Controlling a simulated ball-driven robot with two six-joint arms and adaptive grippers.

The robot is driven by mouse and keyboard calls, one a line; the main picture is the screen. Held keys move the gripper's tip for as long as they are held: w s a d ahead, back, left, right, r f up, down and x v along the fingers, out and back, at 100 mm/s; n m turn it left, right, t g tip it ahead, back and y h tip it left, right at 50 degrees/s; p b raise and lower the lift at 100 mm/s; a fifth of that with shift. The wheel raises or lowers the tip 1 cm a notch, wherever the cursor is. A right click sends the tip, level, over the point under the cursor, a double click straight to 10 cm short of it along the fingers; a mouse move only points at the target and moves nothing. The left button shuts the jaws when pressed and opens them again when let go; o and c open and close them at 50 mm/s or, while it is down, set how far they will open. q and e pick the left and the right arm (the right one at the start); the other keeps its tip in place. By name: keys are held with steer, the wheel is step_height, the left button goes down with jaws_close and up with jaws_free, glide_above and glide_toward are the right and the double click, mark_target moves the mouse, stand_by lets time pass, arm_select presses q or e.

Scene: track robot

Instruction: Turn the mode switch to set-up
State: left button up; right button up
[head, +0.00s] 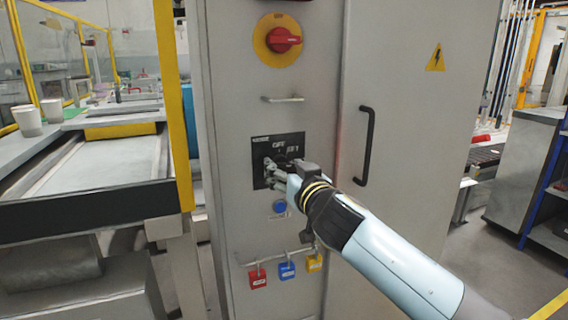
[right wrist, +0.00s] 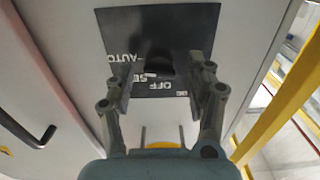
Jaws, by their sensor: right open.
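The mode switch plate (head: 262,150) is black with white lettering on the grey cabinet front; my right gripper covers much of it in the head view. In the right wrist view the plate (right wrist: 150,22) appears upside down, with AUTO, OFF and a partly hidden SE label readable. The dark switch knob (right wrist: 160,66) stands between the fingers; where it points is not clear. My right gripper (head: 275,172) is open, with its fingers at the plate. In the right wrist view its fingertips (right wrist: 160,72) are on either side of the knob; contact cannot be told. My left gripper is not in view.
A blue button (head: 280,207) and red (head: 257,278), blue (head: 287,271) and yellow (head: 314,262) padlocks are below. A black door handle (head: 367,146) stands to the right, a conveyor bench (head: 95,172) to the left.

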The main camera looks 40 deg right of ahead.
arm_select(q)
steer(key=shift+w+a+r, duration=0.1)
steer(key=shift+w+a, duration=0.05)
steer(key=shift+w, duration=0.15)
arm_select(e)
steer(key=shift+w+d, duration=0.2)
steer(key=shift+w, duration=0.5)
steer(key=c, duration=1.1)
jaws_close()
steer(key=shift+n, duration=0.3)
steer(key=n, duration=0.4)
arm_select(q)
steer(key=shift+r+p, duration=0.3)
steer(key=shift+p, duration=0.05)
arm_select(e)
steer(key=shift+n, duration=2.6)
steer(key=shift+f, duration=0.1)
